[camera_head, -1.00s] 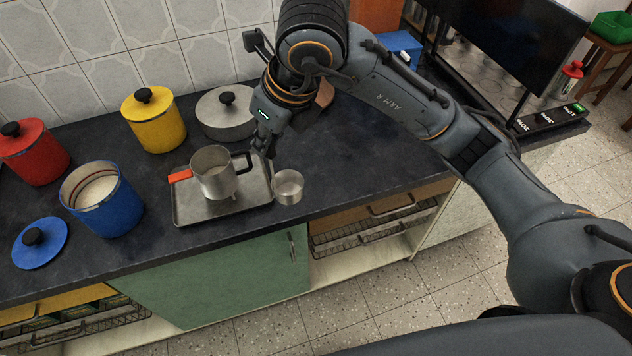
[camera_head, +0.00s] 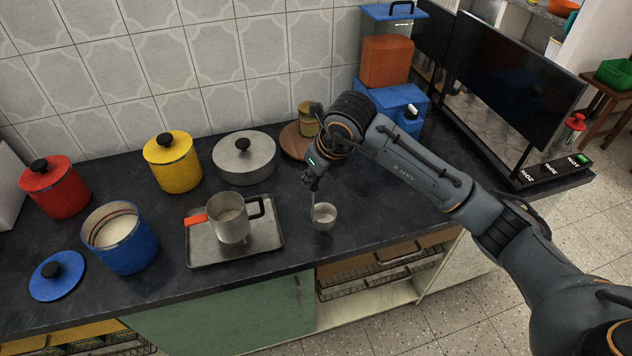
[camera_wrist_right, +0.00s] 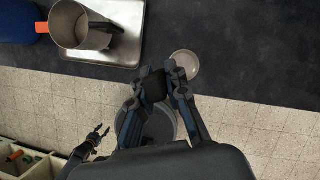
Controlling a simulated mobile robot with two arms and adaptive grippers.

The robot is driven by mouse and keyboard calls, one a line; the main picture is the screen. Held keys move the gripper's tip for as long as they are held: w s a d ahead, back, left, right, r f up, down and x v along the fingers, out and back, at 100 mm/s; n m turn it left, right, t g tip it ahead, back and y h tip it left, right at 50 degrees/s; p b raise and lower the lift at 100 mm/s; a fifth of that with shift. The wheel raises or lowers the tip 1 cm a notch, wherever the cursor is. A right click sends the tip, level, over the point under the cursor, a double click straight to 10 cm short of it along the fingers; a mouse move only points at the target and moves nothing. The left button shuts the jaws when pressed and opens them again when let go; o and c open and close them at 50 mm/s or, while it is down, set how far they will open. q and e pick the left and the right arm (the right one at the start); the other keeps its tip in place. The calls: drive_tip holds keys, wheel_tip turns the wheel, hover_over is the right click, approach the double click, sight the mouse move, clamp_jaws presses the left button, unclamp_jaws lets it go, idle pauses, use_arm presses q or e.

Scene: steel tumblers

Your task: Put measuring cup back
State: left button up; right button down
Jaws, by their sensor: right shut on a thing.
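A small steel measuring cup (camera_head: 325,214) is held by its upright handle, just over the counter to the right of the steel tray (camera_head: 270,252). My right gripper (camera_head: 312,186) is shut on the handle, above the cup. In the right wrist view the cup (camera_wrist_right: 185,65) shows just beyond the fingertips of this gripper (camera_wrist_right: 164,76). Whether the cup's bottom touches the counter I cannot tell. My left gripper (camera_wrist_right: 98,135) shows small in the right wrist view, low over the floor, its fingers apart and empty.
A steel pot (camera_head: 230,222) with a black handle and an orange tab stands on the tray. A blue canister (camera_head: 125,245) stands open with white contents; its blue lid (camera_head: 57,276) lies beside it. Yellow (camera_head: 174,165), red (camera_head: 58,190) and grey (camera_head: 245,160) lidded pots stand behind. Counter right of the cup is clear.

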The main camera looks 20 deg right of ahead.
drive_tip(key=shift+w+d+f, duration=0.15)
drive_tip(key=shift+w+f, duration=0.05)
wheel_tip(320, 180, down, 4)
drive_tip(key=shift+w+d+r+p, duration=0.1)
drive_tip(key=shift+w+d+p, duration=0.05)
drive_tip(key=shift+p, duration=0.9)
drive_tip(key=c, duration=1.3)
unclamp_jaws()
drive_tip(key=shift+c, duration=0.2)
drive_tip(key=b+v, duration=0.3)
drive_tip(key=v, duration=0.9)
drive_tip(key=shift+b, duration=0.35)
